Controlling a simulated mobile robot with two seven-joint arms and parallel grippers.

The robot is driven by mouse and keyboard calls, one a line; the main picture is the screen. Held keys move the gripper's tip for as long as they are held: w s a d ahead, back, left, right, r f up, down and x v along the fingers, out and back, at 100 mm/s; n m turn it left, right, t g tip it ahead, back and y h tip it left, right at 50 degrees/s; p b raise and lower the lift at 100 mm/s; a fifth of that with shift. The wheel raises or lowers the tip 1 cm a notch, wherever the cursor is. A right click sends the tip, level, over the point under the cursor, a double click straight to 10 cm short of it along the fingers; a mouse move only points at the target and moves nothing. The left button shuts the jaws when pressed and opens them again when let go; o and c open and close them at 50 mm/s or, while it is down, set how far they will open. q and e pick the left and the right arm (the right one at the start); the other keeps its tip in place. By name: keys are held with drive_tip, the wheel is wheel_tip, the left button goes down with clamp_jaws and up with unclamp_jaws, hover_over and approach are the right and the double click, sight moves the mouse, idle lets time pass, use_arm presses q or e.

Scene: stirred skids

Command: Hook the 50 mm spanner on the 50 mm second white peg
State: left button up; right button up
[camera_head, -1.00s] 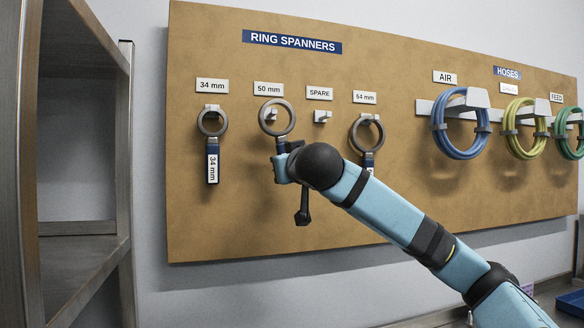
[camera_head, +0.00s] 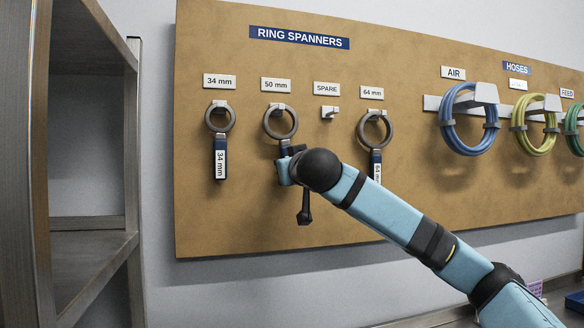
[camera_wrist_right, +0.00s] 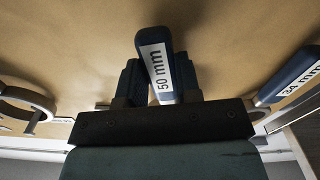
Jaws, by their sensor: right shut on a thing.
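The 50 mm spanner's ring (camera_head: 281,122) is at the second white peg (camera_head: 278,107), under the 50 mm label. The peg shows at the top of the ring, which looks to be around it; whether the ring bears on the peg I cannot tell. My right gripper (camera_head: 287,158) is shut on the spanner's dark handle below the ring. In the right wrist view, the handle (camera_wrist_right: 153,48) with its white 50 mm tag lies between the two dark fingers of the right gripper (camera_wrist_right: 158,85). My left gripper is not in view.
The 34 mm spanner (camera_head: 220,158) hangs on the left, and the 64 mm spanner (camera_head: 375,128) on the right, near my arm. The SPARE peg (camera_head: 329,112) is empty. Hose coils (camera_head: 443,120) hang further right. A metal shelf (camera_head: 95,270) stands at the left.

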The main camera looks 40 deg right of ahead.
idle(0.3)
drive_tip(key=o, duration=1.1)
drive_tip(key=shift+c, duration=0.2)
drive_tip(key=v, duration=1.4)
drive_tip(key=shift+p, duration=0.4)
